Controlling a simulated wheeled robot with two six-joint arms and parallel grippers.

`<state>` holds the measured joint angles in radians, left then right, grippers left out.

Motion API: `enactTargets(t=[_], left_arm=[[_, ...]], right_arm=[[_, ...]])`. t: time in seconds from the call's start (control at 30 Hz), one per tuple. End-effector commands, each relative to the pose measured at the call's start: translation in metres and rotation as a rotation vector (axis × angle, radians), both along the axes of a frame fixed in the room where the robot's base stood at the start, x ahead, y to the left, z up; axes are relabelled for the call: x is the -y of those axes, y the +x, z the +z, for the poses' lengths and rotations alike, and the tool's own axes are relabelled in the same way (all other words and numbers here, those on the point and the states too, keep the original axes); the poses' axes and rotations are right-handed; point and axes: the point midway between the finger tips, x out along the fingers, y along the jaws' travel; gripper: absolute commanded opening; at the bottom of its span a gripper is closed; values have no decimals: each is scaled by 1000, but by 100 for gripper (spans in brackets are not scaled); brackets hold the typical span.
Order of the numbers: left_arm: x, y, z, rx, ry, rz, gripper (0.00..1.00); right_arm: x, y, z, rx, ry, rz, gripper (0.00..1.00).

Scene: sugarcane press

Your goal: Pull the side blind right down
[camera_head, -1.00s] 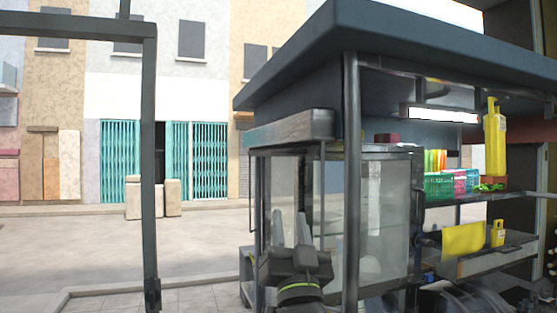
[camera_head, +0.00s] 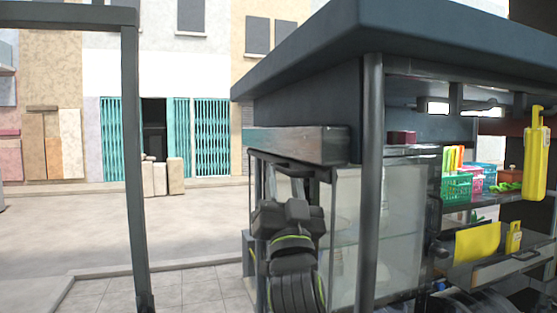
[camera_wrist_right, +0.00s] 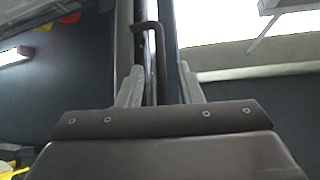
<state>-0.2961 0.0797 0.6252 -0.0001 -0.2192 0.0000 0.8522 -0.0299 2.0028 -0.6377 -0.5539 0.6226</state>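The side blind's grey roll housing (camera_head: 295,143) sits under the roof edge on the stall's left side, and the blind looks rolled up. A dark bar (camera_head: 280,160) with a bent handle runs just beneath it. My right gripper (camera_head: 297,187) is below that bar, pointing up, its fingertips partly hard to make out. In the right wrist view its two pale fingers (camera_wrist_right: 158,85) stand apart, with a dark bent handle (camera_wrist_right: 151,35) ahead between them. I cannot tell whether they touch it. My left gripper is not in view.
A dark post (camera_head: 370,185) stands close right of my right arm, with a glass case (camera_head: 405,215) behind it. Shelves with green and pink baskets (camera_head: 457,187) are further right. A dark frame post (camera_head: 135,160) stands left, with open pavement between.

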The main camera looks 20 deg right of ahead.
Motion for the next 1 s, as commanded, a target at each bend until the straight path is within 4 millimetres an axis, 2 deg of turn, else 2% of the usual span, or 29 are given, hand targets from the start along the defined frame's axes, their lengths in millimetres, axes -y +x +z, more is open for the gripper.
enactTargets(t=[0.1, 0.4, 0.67, 1.0], left_arm=[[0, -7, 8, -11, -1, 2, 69], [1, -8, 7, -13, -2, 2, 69], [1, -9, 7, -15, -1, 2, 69], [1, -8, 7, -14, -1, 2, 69]], right_arm=[[1, 0, 9, -1, 1, -3, 33], [1, 0, 9, -1, 1, -5, 33], [1, 0, 9, -1, 0, -4, 0], [1, 1, 8, -4, 1, -4, 0]])
